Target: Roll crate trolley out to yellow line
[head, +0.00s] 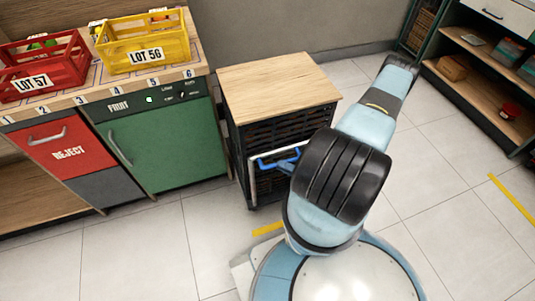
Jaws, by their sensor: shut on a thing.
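The crate trolley (278,85) stands beside the green cabinet, near the back wall. It has a light wooden top and a dark slatted body. A pale bar handle (253,187) is on its front. The blue fingers of my gripper (282,162) are at this handle and shut on it. My black and light blue arm hides the rest of the gripper and the trolley's right front. A short yellow line (268,229) shows on the floor just in front of the trolley, partly covered by my arm. Another yellow line (512,198) lies at the far right.
A counter at left carries a red crate (40,84) and a yellow crate (146,58). Below are a red reject bin (68,151) and the green cabinet (165,142). A shelf unit (480,78) stands at the right. The tiled floor between is clear.

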